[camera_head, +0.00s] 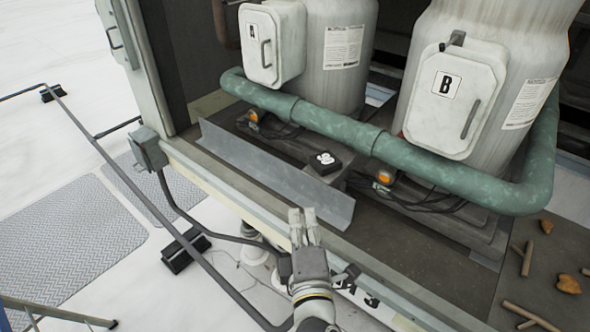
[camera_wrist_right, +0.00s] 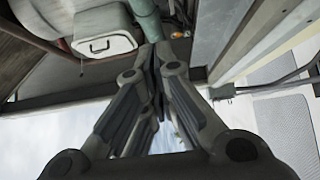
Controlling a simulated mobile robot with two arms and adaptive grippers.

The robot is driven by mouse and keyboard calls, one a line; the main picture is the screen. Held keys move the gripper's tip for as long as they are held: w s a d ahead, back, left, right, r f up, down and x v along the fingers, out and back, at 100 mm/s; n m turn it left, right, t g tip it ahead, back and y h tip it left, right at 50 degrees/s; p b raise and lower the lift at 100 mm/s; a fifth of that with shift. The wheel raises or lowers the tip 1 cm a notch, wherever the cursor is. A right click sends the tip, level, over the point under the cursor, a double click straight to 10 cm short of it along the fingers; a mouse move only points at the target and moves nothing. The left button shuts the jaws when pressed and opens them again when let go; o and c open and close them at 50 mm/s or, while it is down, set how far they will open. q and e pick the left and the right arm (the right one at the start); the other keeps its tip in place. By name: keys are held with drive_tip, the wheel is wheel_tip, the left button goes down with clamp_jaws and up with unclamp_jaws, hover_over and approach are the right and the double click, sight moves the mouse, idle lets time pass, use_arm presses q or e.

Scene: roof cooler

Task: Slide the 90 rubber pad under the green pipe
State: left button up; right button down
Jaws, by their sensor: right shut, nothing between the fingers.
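The black rubber pad (camera_head: 325,162) has a white number on top, too small for me to read surely. It lies on the cooler's base behind the upright metal lip, close in front of the green pipe (camera_head: 335,126). The pipe runs across both tanks and bends at the right; part of it also shows in the right wrist view (camera_wrist_right: 147,18). My right gripper (camera_head: 302,213) is shut and empty, in front of the lip's right end and apart from the pad. In the right wrist view its fingers (camera_wrist_right: 160,50) meet. My left gripper is not in view.
The grey metal lip (camera_head: 275,172) stands between my right gripper and the pad. Tanks A (camera_head: 340,60) and B (camera_head: 490,90) stand behind the pipe. Cables and orange-tipped parts (camera_head: 385,178) lie beneath it. Sticks and leaves (camera_head: 568,284) lie at the right.

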drive_tip(key=p, duration=0.4)
approach(316, 165)
drive_tip(key=shift+w+a, duration=1.4)
drive_tip(key=shift+w, duration=1.45)
drive_tip(key=shift+r, duration=0.1)
drive_tip(key=shift+w+d, duration=0.45)
drive_tip(key=shift+w, duration=0.15)
drive_tip(key=shift+w+d, duration=0.45)
drive_tip(key=shift+w, duration=0.2)
drive_tip(key=shift+s, duration=0.1)
